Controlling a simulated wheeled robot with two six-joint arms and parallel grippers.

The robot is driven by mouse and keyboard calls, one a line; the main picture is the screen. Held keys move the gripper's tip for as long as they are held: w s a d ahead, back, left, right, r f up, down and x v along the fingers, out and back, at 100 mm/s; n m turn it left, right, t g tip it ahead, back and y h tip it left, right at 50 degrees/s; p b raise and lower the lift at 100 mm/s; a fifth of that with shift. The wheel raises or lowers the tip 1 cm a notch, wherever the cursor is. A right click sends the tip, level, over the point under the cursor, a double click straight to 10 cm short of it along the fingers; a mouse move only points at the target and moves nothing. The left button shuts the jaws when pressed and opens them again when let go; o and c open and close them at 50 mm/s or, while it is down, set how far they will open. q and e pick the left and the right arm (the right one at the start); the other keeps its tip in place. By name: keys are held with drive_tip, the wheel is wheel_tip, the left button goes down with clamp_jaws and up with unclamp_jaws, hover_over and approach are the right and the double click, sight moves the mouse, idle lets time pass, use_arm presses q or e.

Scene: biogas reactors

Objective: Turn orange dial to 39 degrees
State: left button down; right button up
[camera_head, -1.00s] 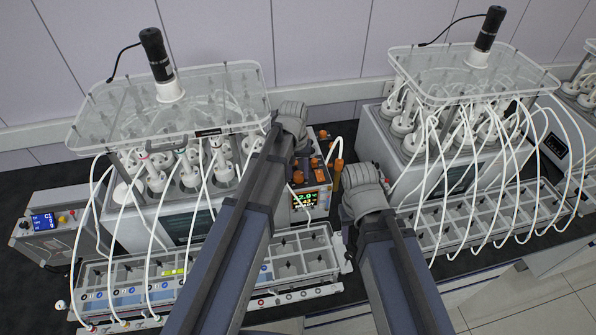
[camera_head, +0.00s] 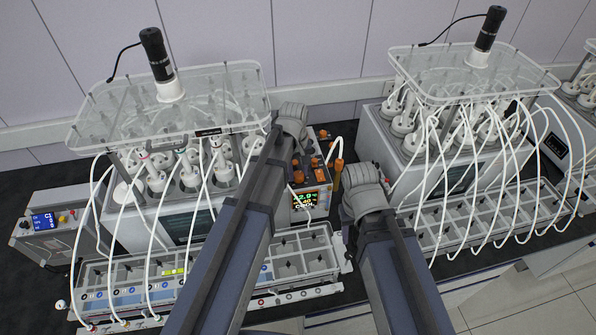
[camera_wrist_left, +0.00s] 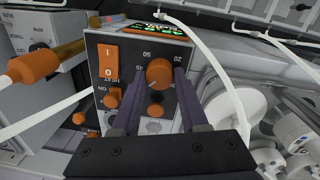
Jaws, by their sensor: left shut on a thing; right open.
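In the left wrist view an orange round dial (camera_wrist_left: 159,73) sits on the dark front panel of a control box (camera_wrist_left: 181,92). The numbers 20, 50 and 45 show around it; its exact setting is too small to read. My left gripper (camera_wrist_left: 160,80) has one dark finger on each side of the dial and is shut on it. In the head view the control box shows its lit display (camera_head: 306,198) beside my left arm, which hides much of the box. My right arm shows in the head view, but its gripper is hidden.
An orange rocker switch (camera_wrist_left: 109,60) and smaller orange knobs are on the same panel. White tubes cross nearby. In the head view, reactor baths (camera_head: 190,225) and (camera_head: 440,180) stand on either side, with a compartment tray (camera_head: 310,262) in front.

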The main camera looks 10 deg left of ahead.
sight(297, 175)
use_arm(q)
drive_tip(key=shift+n, duration=0.6)
drive_tip(key=shift+c, duration=2.2)
unclamp_jaws()
drive_tip(key=shift+r, duration=0.1)
wheel_tip(297, 175, up, 8)
drive_tip(key=p, duration=0.8)
drive_tip(key=shift+s+a, duration=0.15)
drive_tip(key=shift+f, duration=0.2)
